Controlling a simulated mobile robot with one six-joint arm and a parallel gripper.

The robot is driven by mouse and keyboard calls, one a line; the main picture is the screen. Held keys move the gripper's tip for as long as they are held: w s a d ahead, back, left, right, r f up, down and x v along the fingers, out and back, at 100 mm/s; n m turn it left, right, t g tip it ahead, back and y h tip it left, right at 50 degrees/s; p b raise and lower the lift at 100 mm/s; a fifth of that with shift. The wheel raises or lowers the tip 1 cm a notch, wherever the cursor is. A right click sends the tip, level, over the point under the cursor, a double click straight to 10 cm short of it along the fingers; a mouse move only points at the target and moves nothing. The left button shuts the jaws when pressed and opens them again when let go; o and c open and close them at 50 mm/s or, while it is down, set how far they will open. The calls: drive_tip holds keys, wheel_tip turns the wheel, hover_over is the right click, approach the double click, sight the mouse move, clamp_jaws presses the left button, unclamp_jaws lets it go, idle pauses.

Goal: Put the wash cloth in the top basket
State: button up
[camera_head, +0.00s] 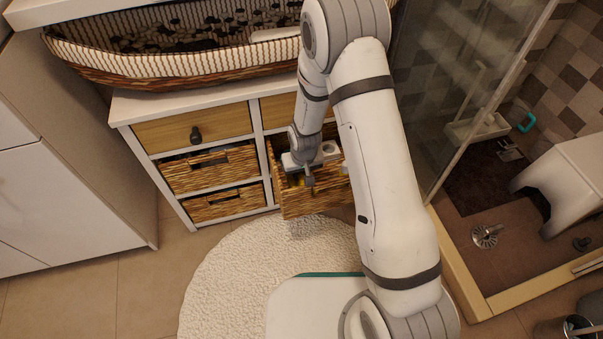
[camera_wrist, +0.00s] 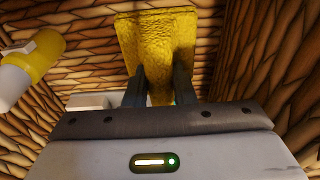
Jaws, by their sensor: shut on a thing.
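The yellow wash cloth (camera_wrist: 157,45) is between the two dark fingers of my gripper (camera_wrist: 158,85) in the wrist view. My gripper is shut on it, and the cloth spreads out beyond the fingertips. Wicker walls surround the cloth and the fingers. In the head view my gripper (camera_head: 309,178) is at the mouth of a pulled-out wicker basket (camera_head: 310,198), in the upper wicker row at the right of the cabinet. Some yellow shows inside that basket. My arm hides part of the basket's right side.
A yellow and white bottle-like item (camera_wrist: 28,68) lies at the left in the wrist view. Closed wicker baskets (camera_head: 207,170) are in the cabinet's left column. A large lined basket (camera_head: 170,60) stands on top. A round white rug (camera_head: 225,280) covers the floor in front.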

drive_tip(key=shift+f, duration=0.2)
drive_tip(key=o, duration=1)
drive_tip(key=shift+r, duration=0.1)
wheel_tip(320, 180, up, 12)
drive_tip(key=s+r+p, duration=0.1)
drive_tip(key=s+p, duration=0.1)
drive_tip(key=p, duration=0.3)
wheel_tip(320, 180, up, 13)
drive_tip(key=m, duration=0.1)
hover_over(303, 176)
drive_tip(key=s+d, duration=0.6)
drive_tip(key=d, duration=0.2)
drive_tip(key=s+d+r, duration=0.2)
drive_tip(key=s+r, duration=0.1)
drive_tip(key=s, duration=0.1)
drive_tip(key=s+d+r+m, duration=0.1)
drive_tip(key=s+d+r, duration=0.1)
drive_tip(key=s+r, duration=0.1)
drive_tip(key=s+d+r+m, duration=0.1)
drive_tip(key=s+d+r, duration=0.1)
drive_tip(key=s+r, duration=0.2)
drive_tip(key=shift+s+d+g, duration=0.15)
drive_tip(key=shift+s+d, duration=0.05)
drive_tip(key=shift+s, duration=0.35)
drive_tip(key=shift+s+d+g, duration=0.15)
drive_tip(key=shift+s, duration=0.4)
